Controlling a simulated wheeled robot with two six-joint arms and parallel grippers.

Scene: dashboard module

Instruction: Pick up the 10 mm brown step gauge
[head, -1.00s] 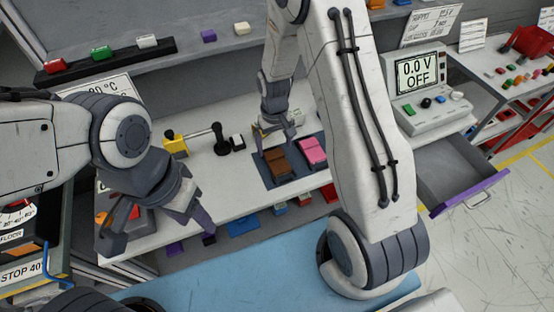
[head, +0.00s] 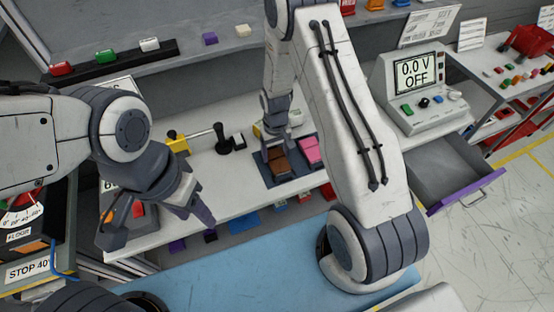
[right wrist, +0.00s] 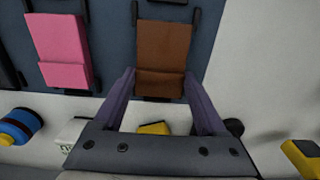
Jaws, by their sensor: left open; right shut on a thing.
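The brown step gauge (head: 276,166) sits in the dark blue-grey tray (head: 295,178) on the white bench. In the right wrist view the brown gauge (right wrist: 164,50) lies between dark holders, with a step across its near part. My right gripper (right wrist: 160,78) has its two purple fingers on either side of the gauge's near end, shut on it. In the head view my right gripper (head: 276,142) is over the gauge and partly hides it. My left gripper (head: 160,222) is open and empty at the left, in front of the bench.
A pink step gauge (head: 312,149) lies beside the brown one in the same tray. A yellow block (head: 177,142) and a black-handled tool (head: 221,138) stand on the bench to the left. An open drawer (head: 455,180) is at the right.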

